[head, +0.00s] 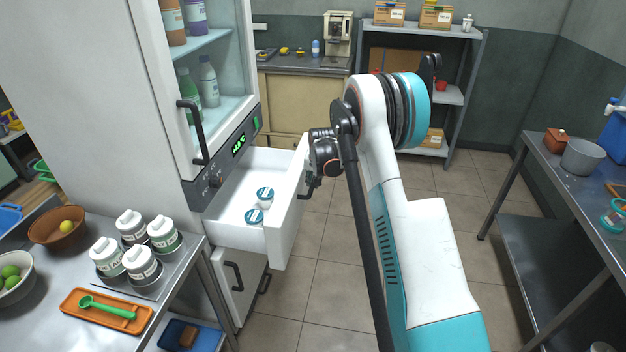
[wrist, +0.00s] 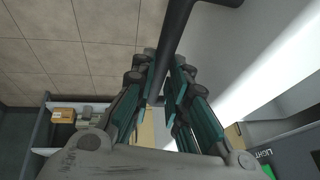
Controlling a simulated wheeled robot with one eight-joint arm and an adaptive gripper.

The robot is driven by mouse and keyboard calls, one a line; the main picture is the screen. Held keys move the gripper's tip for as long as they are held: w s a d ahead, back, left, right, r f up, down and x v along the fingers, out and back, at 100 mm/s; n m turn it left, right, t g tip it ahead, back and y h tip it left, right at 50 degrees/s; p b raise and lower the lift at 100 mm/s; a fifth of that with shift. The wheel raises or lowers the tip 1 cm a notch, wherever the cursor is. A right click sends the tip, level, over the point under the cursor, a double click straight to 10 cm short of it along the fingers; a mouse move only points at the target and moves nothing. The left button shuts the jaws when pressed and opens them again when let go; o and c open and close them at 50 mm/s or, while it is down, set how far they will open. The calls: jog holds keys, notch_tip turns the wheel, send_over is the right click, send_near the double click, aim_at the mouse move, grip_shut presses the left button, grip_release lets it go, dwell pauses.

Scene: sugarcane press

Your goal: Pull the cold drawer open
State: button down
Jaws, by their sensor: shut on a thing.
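The cold drawer (head: 278,236) is a white drawer below the display panel of the tall white fridge (head: 90,90). It stands well out from the cabinet, and two small tubs with blue-and-white lids (head: 258,207) sit inside it. My gripper (head: 311,180) is at the drawer's front. In the wrist view, the fingers of my gripper (wrist: 163,95) are shut around a dark bar, the drawer handle (wrist: 178,35). In the head view the handle is partly hidden by my gripper.
A steel table (head: 190,245) with white jars (head: 140,262) and an orange tray (head: 105,312) stands left of the drawer. The fridge's glass door above has a black handle (head: 193,130). A grey table (head: 570,190) stands at right. Tiled floor (head: 310,275) is clear before the drawer.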

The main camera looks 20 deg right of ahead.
jog(key=c, duration=1.6)
grip_release()
jog(key=shift+o, duration=0.2)
jog(key=v, duration=1.2)
jog(key=s+a+r+n+t, duration=0.1)
jog(key=s+a+r+n, duration=0.1)
jog(key=s+a+r, duration=0.55)
jog(key=s+a+r+n, duration=0.2)
jog(key=s+a+r, duration=0.2)
jog(key=s+r, duration=0.6)
jog(key=s+a+f+n, duration=0.1)
jog(key=s+a, duration=0.1)
jog(key=s, duration=0.6)
jog(key=s+a+n+t, duration=0.1)
jog(key=s+a, duration=0.2)
jog(key=s, duration=0.5)
jog(key=s+a+f+n+y, duration=0.1)
jog(key=s+a, duration=0.1)
jog(key=s, duration=0.6)
jog(key=shift+f+n, duration=0.35)
jog(key=shift+n, duration=0.05)
